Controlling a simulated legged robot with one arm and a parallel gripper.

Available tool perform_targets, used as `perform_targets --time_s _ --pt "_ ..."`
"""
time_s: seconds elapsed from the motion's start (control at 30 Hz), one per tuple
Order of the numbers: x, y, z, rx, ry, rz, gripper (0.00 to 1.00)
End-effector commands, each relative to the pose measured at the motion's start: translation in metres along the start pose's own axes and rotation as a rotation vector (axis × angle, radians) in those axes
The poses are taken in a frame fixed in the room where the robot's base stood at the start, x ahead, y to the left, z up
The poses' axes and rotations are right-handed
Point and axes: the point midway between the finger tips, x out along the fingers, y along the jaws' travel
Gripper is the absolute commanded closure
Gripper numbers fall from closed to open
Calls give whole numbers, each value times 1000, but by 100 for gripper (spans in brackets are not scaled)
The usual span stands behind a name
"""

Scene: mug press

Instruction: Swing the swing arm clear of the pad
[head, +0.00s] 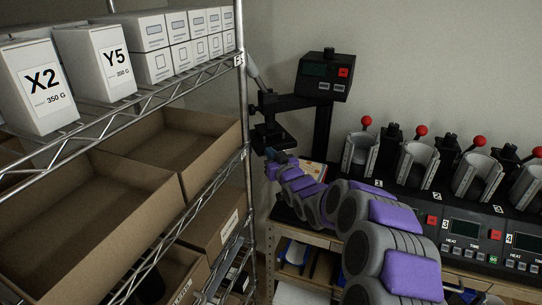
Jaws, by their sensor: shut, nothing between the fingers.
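The press has a black swing arm (287,102) reaching left from its post (322,130). A dark plate (272,136) hangs below the arm's left end, and a grey lever (254,70) rises there, partly behind the shelf post. The control head (324,78) sits on top. My gripper (272,155) is shut and empty, just below the dark plate. I cannot tell whether it touches the press. I cannot make out the pad; my purple and grey arm and the shelf post cover much of the area beneath the plate.
A wire shelf with white boxes (94,63) and brown trays (182,140) stands close on the left, its post (245,130) beside my gripper. Several mug presses (417,165) with red knobs line the bench at right. A wall closes the back.

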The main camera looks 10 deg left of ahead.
Motion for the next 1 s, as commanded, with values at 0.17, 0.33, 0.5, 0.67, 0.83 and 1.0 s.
perform_targets --time_s 0.17,0.33,0.5,0.67,0.83,1.0 --pt "8 -2 -1 -3 0 1 100" --pt "31 -10 0 -5 -2 0 100" --pt "50 -14 -2 -5 0 1 100" --pt "57 -16 0 0 -2 0 100" --pt "58 -16 0 1 0 0 100" --pt "58 -16 0 1 0 0 100"
